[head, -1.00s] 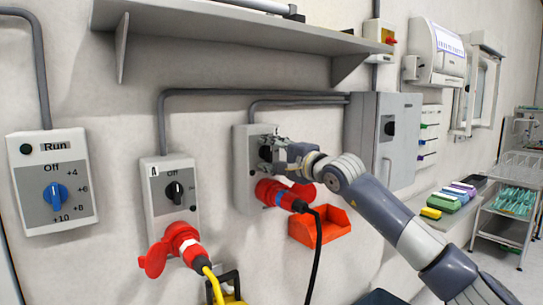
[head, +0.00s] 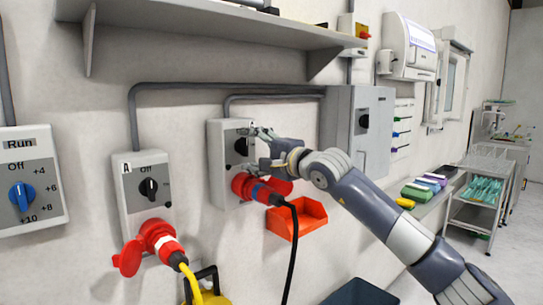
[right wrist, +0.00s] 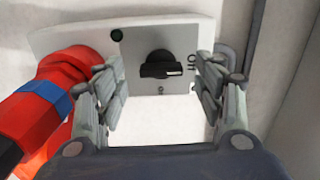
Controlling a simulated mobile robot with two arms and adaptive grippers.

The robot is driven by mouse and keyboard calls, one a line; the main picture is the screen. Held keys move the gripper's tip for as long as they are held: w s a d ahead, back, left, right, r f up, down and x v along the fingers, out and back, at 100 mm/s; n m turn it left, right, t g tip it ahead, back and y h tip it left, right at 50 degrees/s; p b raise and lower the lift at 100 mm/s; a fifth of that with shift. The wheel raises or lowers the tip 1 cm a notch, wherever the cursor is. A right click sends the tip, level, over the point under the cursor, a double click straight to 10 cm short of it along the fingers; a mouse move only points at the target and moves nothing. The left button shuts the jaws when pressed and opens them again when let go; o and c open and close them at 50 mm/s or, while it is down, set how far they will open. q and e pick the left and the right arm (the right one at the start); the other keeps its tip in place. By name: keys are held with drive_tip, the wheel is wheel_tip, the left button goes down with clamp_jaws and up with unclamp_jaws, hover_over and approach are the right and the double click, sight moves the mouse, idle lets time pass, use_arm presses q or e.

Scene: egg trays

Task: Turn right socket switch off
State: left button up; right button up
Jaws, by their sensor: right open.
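The right socket box (head: 216,165) is grey and white and hangs on the wall, with a red plug in its socket. Its black rotary switch (head: 242,147) also shows in the right wrist view (right wrist: 160,70). There, the white mark on the knob faces the "Off" label at the right. My right gripper (head: 260,148) is open just in front of the knob. In the right wrist view its fingers (right wrist: 160,85) stand on either side of the knob, with gaps and nothing held. My left gripper is not in view.
The red plug (right wrist: 45,105) with its blue ring lies close beside the left finger. Left of the box is another socket box (head: 126,200) with a red plug and yellow cable. An orange bin (head: 285,226) hangs below right. A shelf (head: 200,24) runs above.

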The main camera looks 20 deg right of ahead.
drive_tip(key=v, duration=0.9)
